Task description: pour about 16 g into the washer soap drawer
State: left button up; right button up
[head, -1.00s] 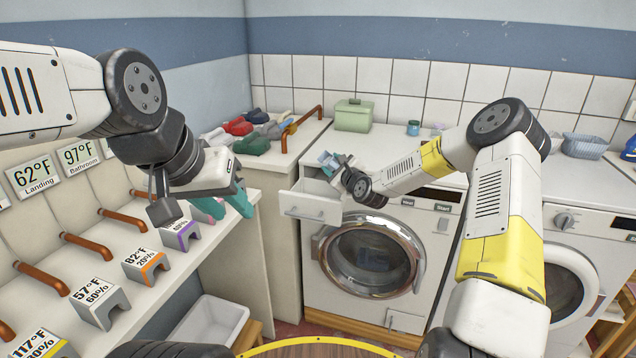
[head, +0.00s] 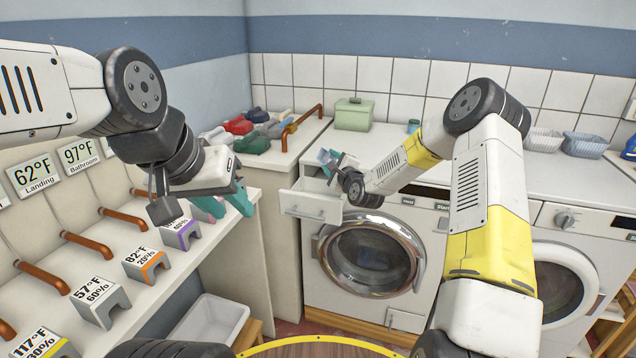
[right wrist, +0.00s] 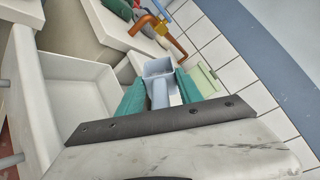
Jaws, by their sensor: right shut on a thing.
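The washer soap drawer (head: 312,207) is pulled out at the upper left of the front-loading washer (head: 372,258); it also shows as an open white box in the right wrist view (right wrist: 84,88). My right gripper (head: 332,160) is above the drawer and shut on a light blue scoop (right wrist: 158,68). The teal fingers grip its handle, and its cup points away from the wrist, beside the drawer in that view. I cannot tell what the cup holds. My left gripper (head: 228,203) hangs at the left with its teal fingers apart and empty, by the shelf.
A green box (head: 353,114) stands on the counter, with folded cloths (head: 245,128) and a copper rail to its left. Baskets (head: 584,145) stand at the right. Labelled stands (head: 98,300) line the left shelf, with a white bin (head: 210,320) below.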

jog(key=shift+a+r+n+p, duration=0.1)
jog(key=shift+r+n+p, duration=0.05)
jog(key=shift+n+p, duration=0.9)
dwell(1.9)
jog(key=shift+s+a+r+n+t+p, duration=0.15)
jog(key=shift+s+a+n+t+p, duration=0.2)
jog(key=shift+a+n+p, duration=0.35)
dwell(1.8)
jog(key=shift+s+a+f+n+p, duration=0.1)
jog(key=shift+f+n+p, duration=0.55)
jog(key=shift+n, duration=0.3)
dwell(1.6)
